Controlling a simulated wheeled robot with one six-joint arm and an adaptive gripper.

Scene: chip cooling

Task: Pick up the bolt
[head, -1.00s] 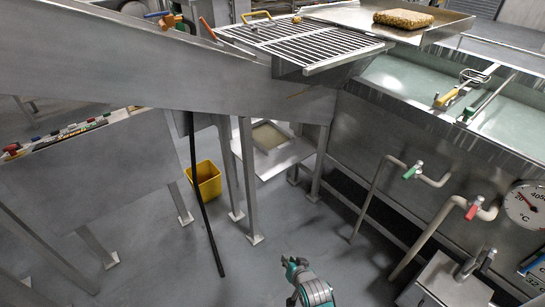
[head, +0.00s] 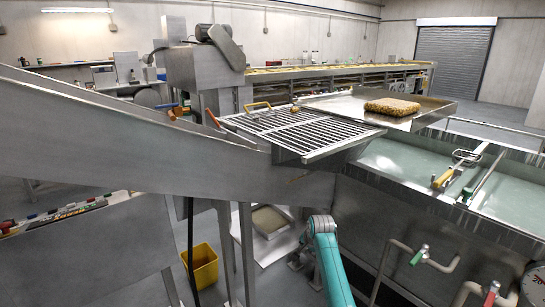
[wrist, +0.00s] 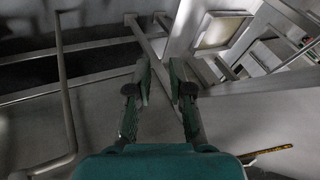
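I cannot make out a bolt with certainty. A small brass-coloured piece (head: 295,109) lies at the far edge of the slatted grate (head: 315,134) in the head view; it is too small to identify. My gripper (wrist: 159,66) shows in the wrist view with its two dark green fingers apart and nothing between them. It is over the floor area near metal legs and a pale tray. In the head view only my teal arm (head: 328,262) shows, in front of the steel frame; the gripper itself is not visible there.
A yellow-handled tool (head: 257,106) lies on the grate. A steel tray (head: 345,103) holds a browned block (head: 392,107). A water-filled trough (head: 410,165) with pipes and valves stands at right. A sloped steel chute (head: 120,140) spans the left. A yellow bin (head: 203,265) stands below.

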